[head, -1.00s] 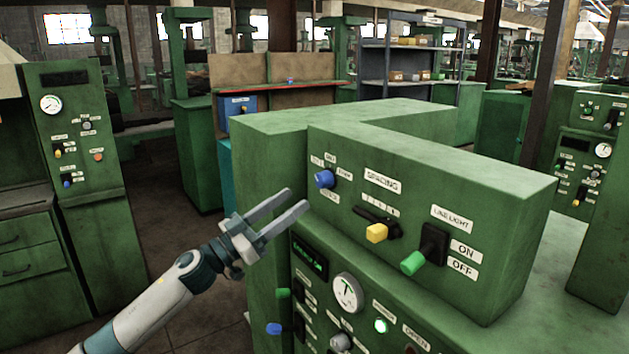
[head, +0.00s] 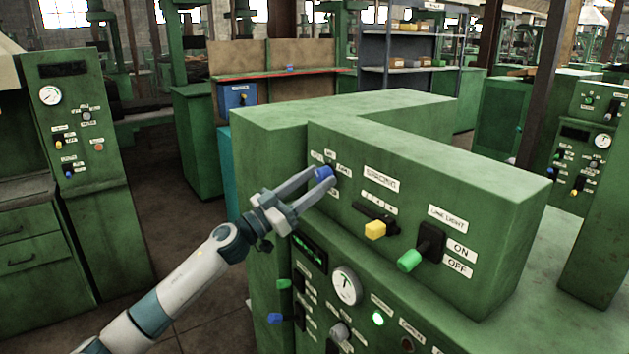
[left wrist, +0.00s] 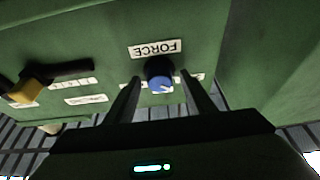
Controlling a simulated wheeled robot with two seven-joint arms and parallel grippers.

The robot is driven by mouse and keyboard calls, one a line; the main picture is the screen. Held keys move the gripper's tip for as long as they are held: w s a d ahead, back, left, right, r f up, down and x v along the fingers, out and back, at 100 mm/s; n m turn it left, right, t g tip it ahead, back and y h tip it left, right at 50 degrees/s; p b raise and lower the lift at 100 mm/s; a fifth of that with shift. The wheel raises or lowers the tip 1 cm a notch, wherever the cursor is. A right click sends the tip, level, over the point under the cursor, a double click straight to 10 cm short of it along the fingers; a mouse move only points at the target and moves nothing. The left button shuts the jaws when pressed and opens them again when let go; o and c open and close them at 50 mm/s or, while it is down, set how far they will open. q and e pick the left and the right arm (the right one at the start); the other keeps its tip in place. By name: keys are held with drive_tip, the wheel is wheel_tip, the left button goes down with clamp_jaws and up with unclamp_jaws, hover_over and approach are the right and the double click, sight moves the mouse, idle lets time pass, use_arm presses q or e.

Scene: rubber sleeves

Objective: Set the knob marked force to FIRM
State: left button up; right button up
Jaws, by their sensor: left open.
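The blue force knob (head: 323,174) is on the upper left of the green machine's front panel. In the left wrist view the knob (left wrist: 160,82) shows upside down by its FORCE label (left wrist: 156,49), with a pale mark on its face. The small position labels around it are too small or covered to read. My left gripper (head: 325,182) is open, with its fingers on either side of the knob; I cannot tell whether they touch it. In the left wrist view the fingers (left wrist: 158,92) flank the knob with gaps. My right gripper is not in view.
To the right on the same panel are a yellow SPACING slider (head: 375,229) and a green-tipped LINE LIGHT lever (head: 409,260). Below are a round gauge (head: 346,286), a lit green lamp (head: 378,318) and more levers. Open floor lies left of the machine.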

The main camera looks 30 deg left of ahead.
use_arm(q)
drive_tip(key=c, duration=1)
drive_tip(key=shift+c, duration=0.2)
